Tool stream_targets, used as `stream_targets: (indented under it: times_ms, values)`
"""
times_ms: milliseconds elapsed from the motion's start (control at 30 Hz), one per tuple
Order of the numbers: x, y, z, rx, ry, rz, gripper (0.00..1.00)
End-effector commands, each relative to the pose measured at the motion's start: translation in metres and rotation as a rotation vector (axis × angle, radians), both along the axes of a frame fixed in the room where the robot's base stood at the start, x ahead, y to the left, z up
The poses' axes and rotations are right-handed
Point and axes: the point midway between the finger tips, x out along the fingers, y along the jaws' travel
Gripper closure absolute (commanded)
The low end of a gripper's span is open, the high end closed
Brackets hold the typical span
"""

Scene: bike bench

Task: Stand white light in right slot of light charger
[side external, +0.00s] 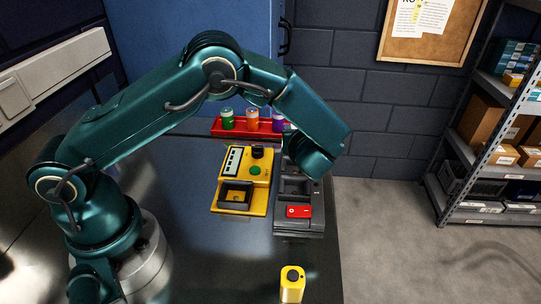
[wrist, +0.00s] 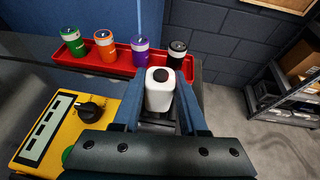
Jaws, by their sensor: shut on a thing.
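A white light (wrist: 159,92) with a black top button stands between the two blue fingers of my gripper (wrist: 159,98) in the wrist view. My gripper is shut on it. The dark grey light charger (side external: 300,222), with a red switch at its front, stands right of the middle of the bench in the side view. My arm's end is over the back part of the charger and hides the white light there. In the wrist view the light and fingers cover most of the charger, so I cannot tell whether the light's base is in a slot.
A yellow device (side external: 262,172) with a black knob and a green button stands left of the charger. A red tray (wrist: 100,62) with several coloured canisters lies behind. A yellow light (side external: 291,285) stands at the front. Shelves (side external: 486,150) are off to the right.

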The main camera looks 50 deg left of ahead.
Motion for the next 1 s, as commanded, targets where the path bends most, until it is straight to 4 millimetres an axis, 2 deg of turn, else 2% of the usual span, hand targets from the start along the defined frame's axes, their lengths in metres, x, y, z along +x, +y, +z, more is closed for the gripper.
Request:
stream_targets:
  times_ms: [300,1000]
  values:
    - [0.0,0.0,-0.015,-0.001,-0.002,0.0,1.0]
    - [0.0,0.0,-0.015,0.0,-0.002,0.001,1.0]
